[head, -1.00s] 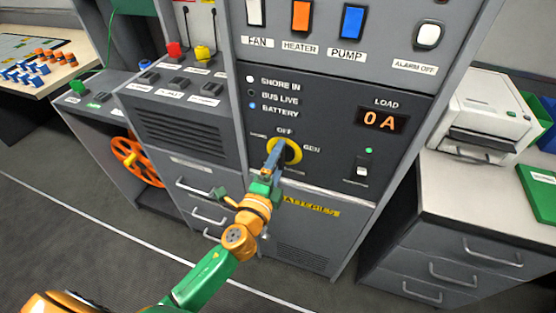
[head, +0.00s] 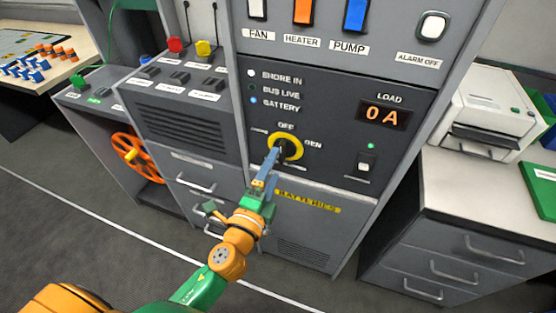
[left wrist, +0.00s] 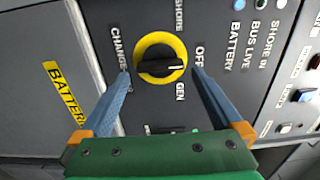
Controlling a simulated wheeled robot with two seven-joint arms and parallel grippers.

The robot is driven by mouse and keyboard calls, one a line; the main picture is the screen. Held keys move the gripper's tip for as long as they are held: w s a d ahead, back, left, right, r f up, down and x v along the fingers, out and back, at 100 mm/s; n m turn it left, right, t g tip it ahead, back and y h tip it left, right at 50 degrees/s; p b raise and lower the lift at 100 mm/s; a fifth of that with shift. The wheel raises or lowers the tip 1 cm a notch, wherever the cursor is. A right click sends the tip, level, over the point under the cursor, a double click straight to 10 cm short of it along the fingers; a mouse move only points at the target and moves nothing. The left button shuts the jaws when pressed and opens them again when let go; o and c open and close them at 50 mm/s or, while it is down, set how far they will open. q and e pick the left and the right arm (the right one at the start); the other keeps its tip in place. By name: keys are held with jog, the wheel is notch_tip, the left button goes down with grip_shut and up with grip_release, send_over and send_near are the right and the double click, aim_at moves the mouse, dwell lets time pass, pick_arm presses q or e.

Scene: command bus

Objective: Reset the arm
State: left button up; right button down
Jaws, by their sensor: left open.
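My left gripper (head: 272,160) is open and empty, its two blue fingers pointing at the panel just below the rotary switch. The switch has a yellow ring (head: 297,143) and a black knob. In the left wrist view the black knob (left wrist: 157,68) lies beyond and between the spread fingers (left wrist: 161,76), with no finger closed on it. Its white mark points roughly towards the OFF label (left wrist: 199,58). In the head view the fingers partly cover the switch's lower left and a label there. My right gripper is not in view.
The grey cabinet panel (head: 330,170) has a load display reading 0 A (head: 382,115), a toggle (head: 364,165) and coloured rocker switches above. A white-topped drawer unit (head: 480,200) with a printer (head: 485,110) stands right. An orange handwheel (head: 125,155) is left. Open floor lies front left.

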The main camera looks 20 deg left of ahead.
pick_arm(q)
jog(key=shift+s, duration=1.2)
